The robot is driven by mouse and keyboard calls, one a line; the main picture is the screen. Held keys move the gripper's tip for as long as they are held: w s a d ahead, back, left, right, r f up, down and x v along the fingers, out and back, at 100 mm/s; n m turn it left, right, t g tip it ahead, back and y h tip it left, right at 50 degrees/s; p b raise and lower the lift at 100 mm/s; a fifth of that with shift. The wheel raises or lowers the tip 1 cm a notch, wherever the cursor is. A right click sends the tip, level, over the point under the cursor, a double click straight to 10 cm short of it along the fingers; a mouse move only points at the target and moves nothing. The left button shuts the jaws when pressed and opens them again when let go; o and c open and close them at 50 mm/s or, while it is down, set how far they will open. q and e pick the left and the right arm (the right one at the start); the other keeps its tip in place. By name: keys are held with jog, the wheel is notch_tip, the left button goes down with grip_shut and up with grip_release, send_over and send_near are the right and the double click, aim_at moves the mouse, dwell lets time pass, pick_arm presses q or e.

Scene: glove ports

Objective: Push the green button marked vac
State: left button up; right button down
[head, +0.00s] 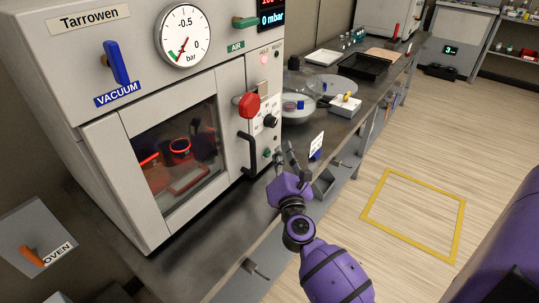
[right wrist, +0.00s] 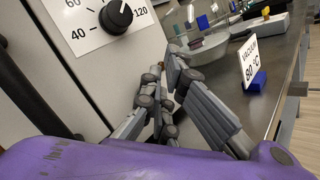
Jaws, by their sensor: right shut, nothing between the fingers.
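A small green button (head: 267,153) sits low on the right front panel of the grey vacuum oven (head: 95,150), beneath a black dial (head: 271,121). Its marking is too small to read. My right gripper (head: 284,153) is shut and empty, just right of the button in the head view; I cannot tell whether it touches the panel. In the right wrist view the fingers (right wrist: 169,66) point forward beside the panel, below the dial (right wrist: 116,17), and I cannot make out the button there. My left gripper is not in view.
A black door handle (head: 248,155) and a red knob (head: 249,104) stick out near the button. A sign in a blue stand (right wrist: 258,82) stands on the bench right of the gripper. A glass desiccator (head: 298,103) and trays stand farther back.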

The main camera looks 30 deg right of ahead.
jog(key=shift+s+d, duration=0.25)
jog(key=shift+s, duration=0.25)
jog(key=shift+s+d, duration=0.3)
jog(key=shift+s, duration=0.45)
jog(key=shift+s+d, duration=0.3)
jog(key=shift+s, duration=0.45)
jog(key=shift+s+d, duration=0.3)
jog(key=shift+s, duration=0.45)
dwell(0.5)
